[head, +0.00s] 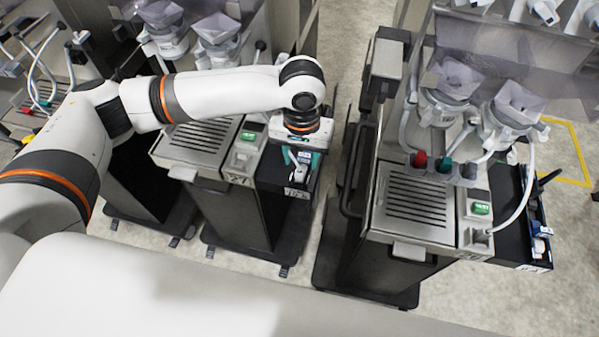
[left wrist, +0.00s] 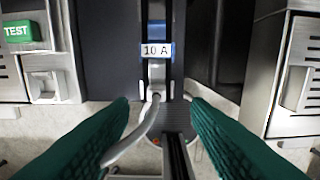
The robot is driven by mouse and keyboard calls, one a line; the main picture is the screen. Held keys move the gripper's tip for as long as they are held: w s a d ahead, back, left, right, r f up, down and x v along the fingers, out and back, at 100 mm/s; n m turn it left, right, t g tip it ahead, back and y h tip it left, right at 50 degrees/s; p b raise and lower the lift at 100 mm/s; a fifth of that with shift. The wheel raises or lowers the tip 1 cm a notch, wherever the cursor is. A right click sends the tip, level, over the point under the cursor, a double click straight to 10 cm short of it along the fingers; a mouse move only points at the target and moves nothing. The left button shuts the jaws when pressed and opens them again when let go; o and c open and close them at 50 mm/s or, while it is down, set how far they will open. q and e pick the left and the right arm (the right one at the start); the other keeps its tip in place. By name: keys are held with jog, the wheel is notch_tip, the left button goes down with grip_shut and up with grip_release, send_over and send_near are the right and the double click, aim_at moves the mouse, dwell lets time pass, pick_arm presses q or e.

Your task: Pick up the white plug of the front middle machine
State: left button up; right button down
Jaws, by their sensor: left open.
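The middle machine (head: 205,175) has a slotted tray on top and a dark side shelf (head: 270,172) at its right. My left gripper (head: 303,160) is over this shelf, pointing down, with teal fingers. In the left wrist view its green fingers are wide apart at left and right, open and empty. Between and beyond them is a pale plug (left wrist: 156,73) below a white "10 A" label (left wrist: 157,50). A white cable (left wrist: 135,135) runs from it toward the lower left, between the fingers. I cannot tell the gap between fingers and plug. My right gripper is not in view.
Another machine (head: 410,215) stands to the right, with hoses, funnels and its own side shelf (head: 520,225). A green TEST button (left wrist: 19,31) is left of the plug. Grey floor (head: 335,110) shows between the two machines.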

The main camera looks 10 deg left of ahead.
aim_at(300, 171)
pick_arm(q)
jog(key=f, duration=0.1)
jog(key=f+p, duration=0.1)
jog(key=f, duration=0.2)
jog(key=shift+a+f, duration=0.1)
jog(key=shift+a, duration=0.15)
jog(key=shift+f, duration=0.6)
grip_shut()
